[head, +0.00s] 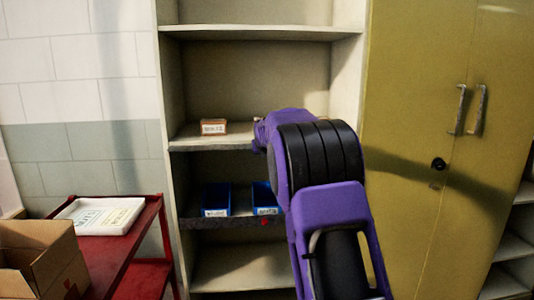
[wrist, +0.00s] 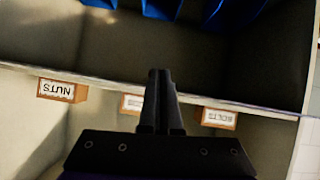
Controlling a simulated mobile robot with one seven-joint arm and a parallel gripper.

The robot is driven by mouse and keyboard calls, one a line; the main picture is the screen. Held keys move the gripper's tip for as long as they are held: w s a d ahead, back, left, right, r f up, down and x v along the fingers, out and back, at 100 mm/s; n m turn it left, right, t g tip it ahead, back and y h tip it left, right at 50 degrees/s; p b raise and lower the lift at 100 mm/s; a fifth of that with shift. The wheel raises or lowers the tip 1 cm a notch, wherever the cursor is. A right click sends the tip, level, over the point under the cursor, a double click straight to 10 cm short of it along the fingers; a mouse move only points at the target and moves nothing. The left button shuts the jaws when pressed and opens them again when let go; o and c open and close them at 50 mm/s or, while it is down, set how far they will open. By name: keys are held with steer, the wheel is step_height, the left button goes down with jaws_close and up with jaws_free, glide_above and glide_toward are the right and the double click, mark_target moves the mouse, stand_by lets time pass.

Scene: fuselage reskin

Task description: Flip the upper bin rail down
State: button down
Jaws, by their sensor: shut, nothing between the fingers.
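The upper bin rail cannot be told apart clearly from the front edge of the middle shelf (head: 215,147), a dark strip in the head view. In the wrist view, which looks upside down, this shelf edge (wrist: 265,107) crosses the picture as a thin pale and purplish line. My gripper (wrist: 162,75) is shut and empty, its fingers overlapping that edge in the picture. I cannot tell whether they touch it. In the head view my purple and black arm hides the gripper and the shelf's right part.
Small labelled boxes stand on the middle shelf, one marked NUTS (wrist: 62,91). Blue bins (head: 215,200) stand on the shelf below, which has a dark front edge (head: 235,223). A red cart (head: 120,255) with a cardboard box (head: 40,258) is at left; a yellow cabinet (head: 410,120) is at right.

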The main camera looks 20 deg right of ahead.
steer(key=shift+w+f+b, duration=0.15)
steer(key=shift+w+f, duration=0.05)
steer(key=shift+f, duration=0.35)
steer(key=shift+w+f+b, duration=0.15)
steer(key=shift+f, duration=0.35)
steer(key=shift+d, duration=0.1)
